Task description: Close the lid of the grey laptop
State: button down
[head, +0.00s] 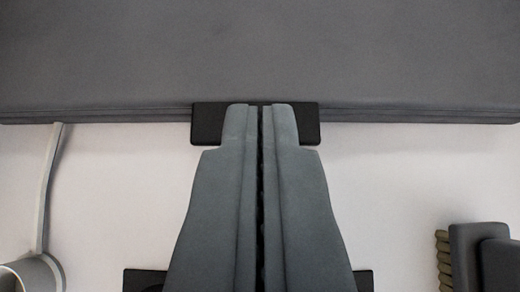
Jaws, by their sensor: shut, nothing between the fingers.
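A broad dark grey slab (260,50), which looks like the grey laptop, fills the top of the head view from side to side. Thin lines run along its near edge. No screen or keys show, and its far part is out of view, so I cannot tell how the lid stands. My gripper (260,112) is in the middle with its two grey fingers together and nothing between them. Its tips overlap the slab's near edge in the picture. I cannot tell whether they touch it.
A pale table (400,180) lies in front of the slab, mostly bare. At the lower left is a light grey rounded thing (45,268) with a thin strip rising to the slab's edge. At the lower right is a dark grey block (468,255) beside a ribbed tan piece (443,262).

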dwell(0.4)
jog(key=s+r+t, duration=0.7)
jog(key=s+r, duration=2.1)
jog(key=r, duration=0.2)
jog(key=shift+r, duration=0.3)
dwell(0.5)
